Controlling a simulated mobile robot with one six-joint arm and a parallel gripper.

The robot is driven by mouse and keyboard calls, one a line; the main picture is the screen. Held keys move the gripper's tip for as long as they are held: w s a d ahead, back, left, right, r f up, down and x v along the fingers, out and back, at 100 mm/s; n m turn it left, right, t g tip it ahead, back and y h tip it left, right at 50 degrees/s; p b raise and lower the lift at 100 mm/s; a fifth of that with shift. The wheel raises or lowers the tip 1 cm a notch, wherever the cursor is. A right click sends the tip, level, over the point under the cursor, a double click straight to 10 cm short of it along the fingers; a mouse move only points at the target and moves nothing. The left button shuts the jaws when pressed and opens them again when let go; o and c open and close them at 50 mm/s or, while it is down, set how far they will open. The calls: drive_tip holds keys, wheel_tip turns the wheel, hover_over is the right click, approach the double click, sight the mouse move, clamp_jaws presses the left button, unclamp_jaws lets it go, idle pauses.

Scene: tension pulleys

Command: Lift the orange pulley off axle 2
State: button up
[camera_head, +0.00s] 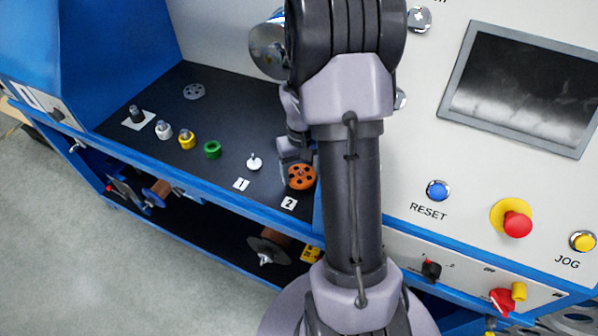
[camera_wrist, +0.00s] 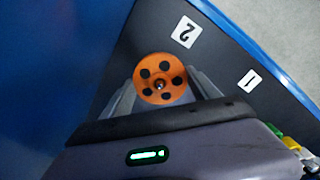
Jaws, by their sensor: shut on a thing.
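The orange pulley (camera_head: 301,176), a disc with several dark holes, is at the spot labelled 2 in the head view. In the wrist view the orange pulley (camera_wrist: 161,79) shows face-on between my fingers, with a shiny axle tip in its centre hole. My gripper (camera_wrist: 161,88) is shut on it, one finger at each side. In the head view my gripper (camera_head: 290,158) is partly hidden behind my arm. Axle 2 below the pulley is hidden, and I cannot tell how high the pulley sits on it.
Label 2 (camera_head: 289,203) lies in front of the pulley. A green ring (camera_head: 212,149), a yellow part (camera_head: 187,139) and a white part (camera_head: 163,130) stand further left. A grey disc (camera_head: 194,91) lies behind. A blue edge runs along the front.

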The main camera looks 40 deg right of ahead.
drive_tip(key=shift+r+p, duration=1.2)
drive_tip(key=shift+r, duration=0.35)
drive_tip(key=shift+r+p, duration=0.9)
drive_tip(key=shift+r, duration=0.35)
